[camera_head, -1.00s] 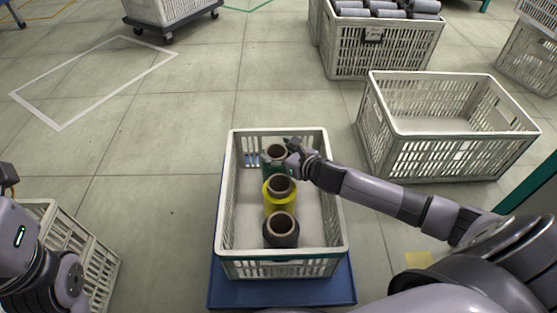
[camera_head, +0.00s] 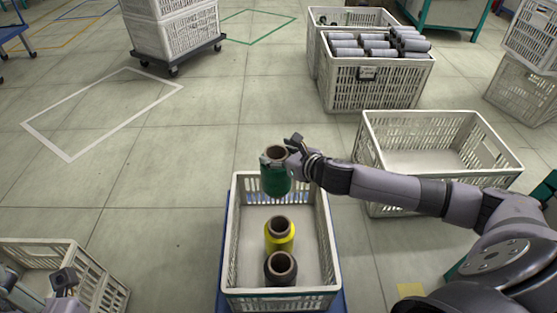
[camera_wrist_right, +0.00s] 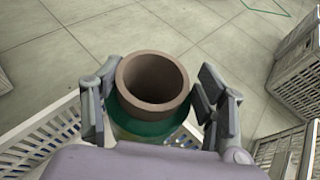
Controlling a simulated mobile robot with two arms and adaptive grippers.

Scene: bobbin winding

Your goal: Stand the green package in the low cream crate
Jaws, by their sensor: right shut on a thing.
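The green package (camera_head: 275,183), a spool with a brown core, hangs upright in my right gripper (camera_head: 281,157), over the far end of a cream crate (camera_head: 333,250). In the right wrist view, the fingers (camera_wrist_right: 152,95) close on both sides of the green package (camera_wrist_right: 152,84). An empty, low cream crate (camera_head: 385,202) stands on the floor to the right, beyond my right forearm. My left gripper (camera_head: 64,281) shows only in part at the lower left; its fingers are unclear.
A yellow package (camera_head: 280,240) and a dark package (camera_head: 281,270) stand in the near crate, which rests on a blue base (camera_head: 222,290). A crate of grey rolls (camera_head: 372,90) stands at the back. Open floor lies left of the near crate.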

